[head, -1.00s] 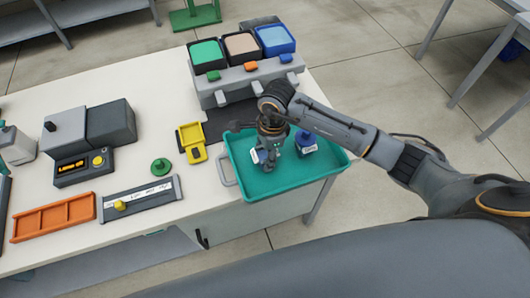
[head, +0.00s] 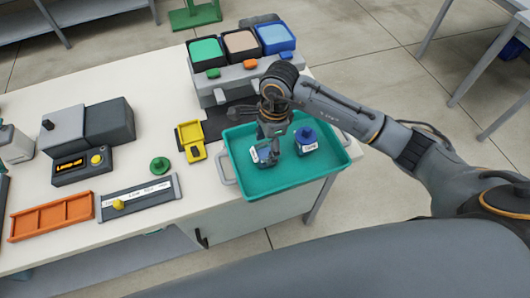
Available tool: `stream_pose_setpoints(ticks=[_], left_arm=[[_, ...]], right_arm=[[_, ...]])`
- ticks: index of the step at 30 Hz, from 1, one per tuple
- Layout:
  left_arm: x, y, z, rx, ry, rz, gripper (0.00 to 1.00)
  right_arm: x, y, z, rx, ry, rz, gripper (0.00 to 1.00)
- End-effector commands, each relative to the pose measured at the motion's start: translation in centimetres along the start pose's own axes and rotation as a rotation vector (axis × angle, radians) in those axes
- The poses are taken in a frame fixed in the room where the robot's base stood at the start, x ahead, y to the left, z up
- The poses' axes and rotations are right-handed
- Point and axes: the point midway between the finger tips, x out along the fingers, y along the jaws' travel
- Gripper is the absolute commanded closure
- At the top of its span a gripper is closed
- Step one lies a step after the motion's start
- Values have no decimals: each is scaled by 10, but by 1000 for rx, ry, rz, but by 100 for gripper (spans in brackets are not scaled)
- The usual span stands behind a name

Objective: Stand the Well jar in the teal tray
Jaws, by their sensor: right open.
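The teal tray (head: 285,184) sits at the right end of the white table. My right gripper (head: 271,140) is open, pointing down over the left part of the tray. A small greyish jar with a white label (head: 263,155) stands in the tray directly below its fingers, which partly hide it. A second jar with a blue lid (head: 306,137) and a white label stands in the tray just to the right. The label words are too small to read, so I cannot tell which is the Well jar. My left gripper is out of view.
A grey dispenser with green, beige and blue bins (head: 240,45) stands behind the tray. A yellow holder (head: 191,140), a green knobbed lid (head: 160,166), a grey scale-like device (head: 85,150) and an orange rack (head: 52,217) lie left. The tray's front is clear.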

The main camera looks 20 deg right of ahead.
Motion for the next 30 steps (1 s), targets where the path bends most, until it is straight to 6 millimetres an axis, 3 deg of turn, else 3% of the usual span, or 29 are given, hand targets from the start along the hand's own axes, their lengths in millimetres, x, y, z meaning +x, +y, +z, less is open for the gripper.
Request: stream_pose_setpoints(ticks=[6,12,30], left_arm=[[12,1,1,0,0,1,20],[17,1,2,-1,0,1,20],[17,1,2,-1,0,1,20]], right_arm=[[-46,-1,-1,0,2,-6,31],[-74,0,0,1,1,-2,31],[-81,0,0,1,1,1,31]])
